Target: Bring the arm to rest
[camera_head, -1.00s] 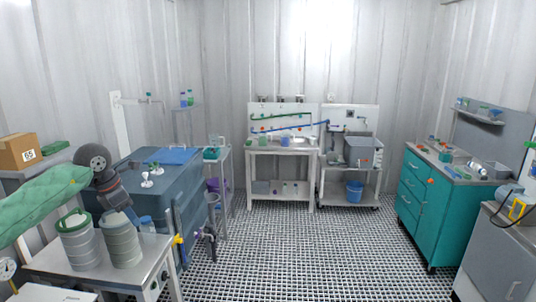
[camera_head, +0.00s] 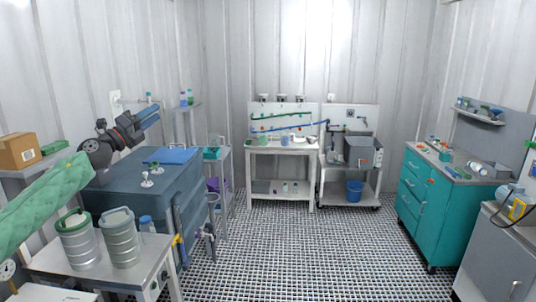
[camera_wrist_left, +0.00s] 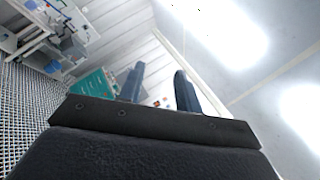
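My left arm, in a green padded sleeve, comes in from the left in the head view. My left gripper (camera_head: 150,117) is raised above the big blue-grey tank and points up and to the right, toward the back wall. Its two dark blue fingers stand apart with nothing between them. In the left wrist view the gripper (camera_wrist_left: 158,82) also shows a clear gap between its fingers, with wall and ceiling behind. My right gripper is in neither view.
Two ribbed vessels (camera_head: 121,240) stand on a metal table (camera_head: 150,262) below the arm. The blue-grey tank (camera_head: 180,190) is close beneath the gripper. A cardboard box (camera_head: 18,151) sits on a left shelf. A teal cabinet (camera_head: 425,205) stands right. The middle floor (camera_head: 285,235) is clear.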

